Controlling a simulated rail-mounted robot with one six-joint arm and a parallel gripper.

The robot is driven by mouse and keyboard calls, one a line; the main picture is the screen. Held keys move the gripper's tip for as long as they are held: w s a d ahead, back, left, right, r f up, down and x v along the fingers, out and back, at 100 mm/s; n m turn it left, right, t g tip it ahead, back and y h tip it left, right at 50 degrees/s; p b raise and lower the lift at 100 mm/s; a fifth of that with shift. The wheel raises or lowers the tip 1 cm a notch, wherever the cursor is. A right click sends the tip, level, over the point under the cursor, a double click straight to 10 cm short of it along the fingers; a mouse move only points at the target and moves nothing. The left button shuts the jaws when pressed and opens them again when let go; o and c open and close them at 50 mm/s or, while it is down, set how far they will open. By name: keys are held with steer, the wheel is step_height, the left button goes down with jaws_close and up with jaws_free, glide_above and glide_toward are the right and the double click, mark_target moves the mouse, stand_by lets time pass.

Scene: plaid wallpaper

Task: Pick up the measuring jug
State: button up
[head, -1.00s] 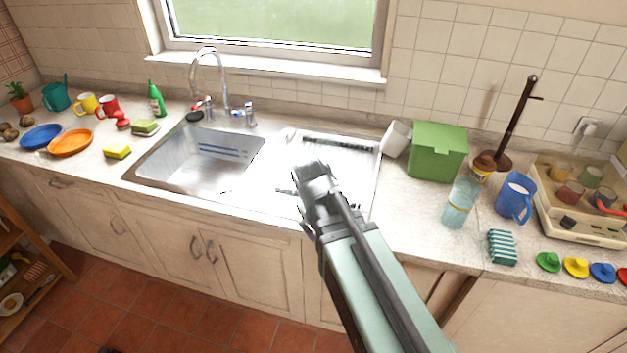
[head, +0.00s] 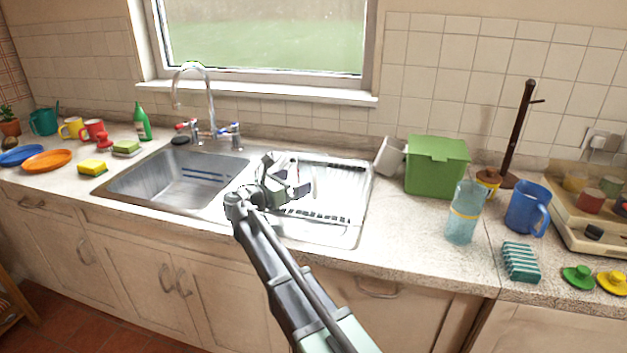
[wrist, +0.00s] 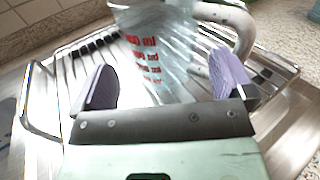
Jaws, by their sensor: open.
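The measuring jug (wrist: 160,48) is clear, with red "ml" markings and a pale handle on its right in the wrist view. It is on the metal draining board, ahead of and between my fingers. My gripper (wrist: 165,84) is open, with one purple-grey finger on each side of the jug's lower part in the picture; I cannot tell whether either touches it. In the head view my gripper (head: 290,180) is over the left part of the draining board, and the jug is hard to make out there behind it.
The draining board (head: 345,232) has a raised rim and ribs. The sink basin (head: 185,180) is to the left, with the tap (head: 210,105) behind. A white cup (head: 389,157), a green box (head: 436,166) and a clear blue glass (head: 464,212) stand to the right.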

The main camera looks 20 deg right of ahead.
mark_target(300, 178)
steer(key=x, duration=0.5)
steer(key=shift+d, duration=0.25)
steer(key=c, duration=0.7)
steer(key=shift+r, duration=0.15)
